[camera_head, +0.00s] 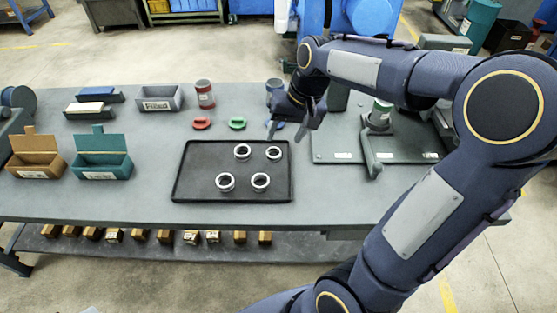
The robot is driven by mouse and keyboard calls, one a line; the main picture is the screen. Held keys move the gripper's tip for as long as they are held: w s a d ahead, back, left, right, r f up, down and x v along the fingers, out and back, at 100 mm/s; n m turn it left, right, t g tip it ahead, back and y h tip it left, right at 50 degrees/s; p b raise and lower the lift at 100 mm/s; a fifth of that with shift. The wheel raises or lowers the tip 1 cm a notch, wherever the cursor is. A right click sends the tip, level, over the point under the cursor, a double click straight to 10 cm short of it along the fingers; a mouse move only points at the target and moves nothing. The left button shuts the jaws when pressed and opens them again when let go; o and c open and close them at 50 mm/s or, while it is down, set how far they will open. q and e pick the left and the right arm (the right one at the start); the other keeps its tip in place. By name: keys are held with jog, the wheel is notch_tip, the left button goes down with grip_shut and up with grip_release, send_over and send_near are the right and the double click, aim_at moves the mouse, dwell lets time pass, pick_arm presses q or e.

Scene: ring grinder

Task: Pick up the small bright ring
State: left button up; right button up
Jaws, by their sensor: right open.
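Several metallic rings lie apart on a black tray (183,185) on the table. The two in the back row, one at left (235,152) and one at right (281,154), look slightly smaller than the front left ring (218,183) and front right ring (254,183). I cannot tell for sure which one is the small bright ring. My right gripper (286,131) is open, with its fingers pointing down just behind the tray's back right corner. It holds nothing that I can see. My left gripper is out of view.
Red (202,123) and green (237,123) pieces lie behind the tray. A dark board with a grinder-like fixture (372,155) stands at right. A brown box (35,163) and a teal box (103,166) are at left. Table space is clear between the teal box and tray.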

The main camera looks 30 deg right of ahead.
aim_at(273, 149)
jog(key=w+d+f+m+g+h+b, duration=0.1)
jog(key=w+d+f+g+h+b, duration=0.15)
jog(key=w+f, duration=0.85)
jog(key=f, duration=0.2)
jog(key=f+p, duration=0.1)
jog(key=f, duration=0.4)
jog(key=shift+w+d+f, duration=0.25)
jog(key=shift+d, duration=0.05)
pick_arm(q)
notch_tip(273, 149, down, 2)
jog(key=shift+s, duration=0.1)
pick_arm(e)
jog(key=c, duration=0.7)
jog(key=shift+c, duration=0.3)
jog(key=shift+r, duration=0.2)
